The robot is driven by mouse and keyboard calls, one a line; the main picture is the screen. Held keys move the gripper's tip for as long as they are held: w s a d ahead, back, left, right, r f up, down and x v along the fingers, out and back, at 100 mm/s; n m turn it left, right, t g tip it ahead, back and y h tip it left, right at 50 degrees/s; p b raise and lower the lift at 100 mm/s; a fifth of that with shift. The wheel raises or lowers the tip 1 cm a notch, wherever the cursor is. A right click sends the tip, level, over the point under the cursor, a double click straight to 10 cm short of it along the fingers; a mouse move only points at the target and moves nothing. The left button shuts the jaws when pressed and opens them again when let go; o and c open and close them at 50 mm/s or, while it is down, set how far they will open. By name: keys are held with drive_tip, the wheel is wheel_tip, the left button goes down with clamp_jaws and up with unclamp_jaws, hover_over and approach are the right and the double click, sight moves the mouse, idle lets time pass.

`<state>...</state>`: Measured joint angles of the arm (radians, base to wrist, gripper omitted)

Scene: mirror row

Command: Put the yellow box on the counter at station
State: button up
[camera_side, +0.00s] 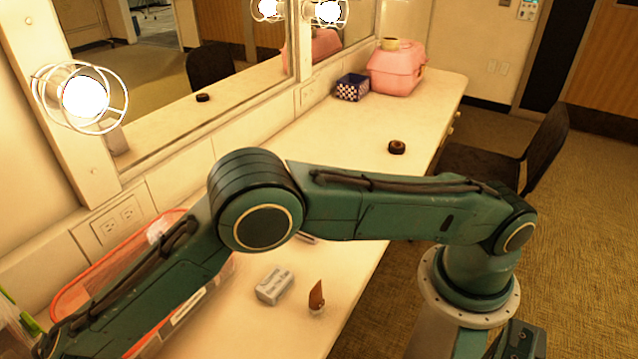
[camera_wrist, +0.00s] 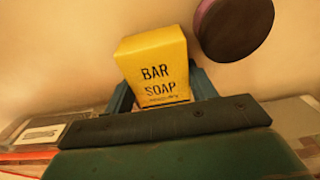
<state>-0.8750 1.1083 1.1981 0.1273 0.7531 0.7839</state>
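The yellow box (camera_wrist: 157,68), printed "BAR SOAP", is in the middle of the wrist view. My gripper (camera_wrist: 162,92) has one blue-grey finger against each side of it and looks shut on it. The box's lower end is hidden behind the gripper body. In the side view neither the yellow box nor my gripper shows; my arm runs out of the frame at the lower left. The pale counter (camera_side: 345,185) runs along the mirrors. I see no station mark on it.
A grey box (camera_side: 274,286) and a brown pointed item (camera_side: 317,297) stand near an orange-rimmed tray (camera_side: 100,268). A dark ring (camera_side: 397,147), a checkered box (camera_side: 352,87) and a pink case (camera_side: 397,70) are farther back. A round dark-and-pink item (camera_wrist: 235,28) is beside the yellow box.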

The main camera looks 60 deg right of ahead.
drive_tip(key=shift+c, duration=1.4)
drive_tip(key=shift+r, duration=0.15)
wheel_tip(320, 180, up, 20)
drive_tip(key=w+d+f, duration=0.2)
drive_tip(key=w+d, duration=0.2)
drive_tip(key=d, duration=0.8)
drive_tip(key=w+d+f, duration=0.1)
drive_tip(key=w+d, duration=0.4)
drive_tip(key=d, duration=0.7)
drive_tip(key=s+d+f, duration=0.1)
drive_tip(key=s+d, duration=0.1)
drive_tip(key=d, duration=0.8)
drive_tip(key=s+d+f, duration=0.2)
drive_tip(key=s+d, duration=0.1)
drive_tip(key=d, duration=0.8)
drive_tip(key=shift+s, duration=0.2)
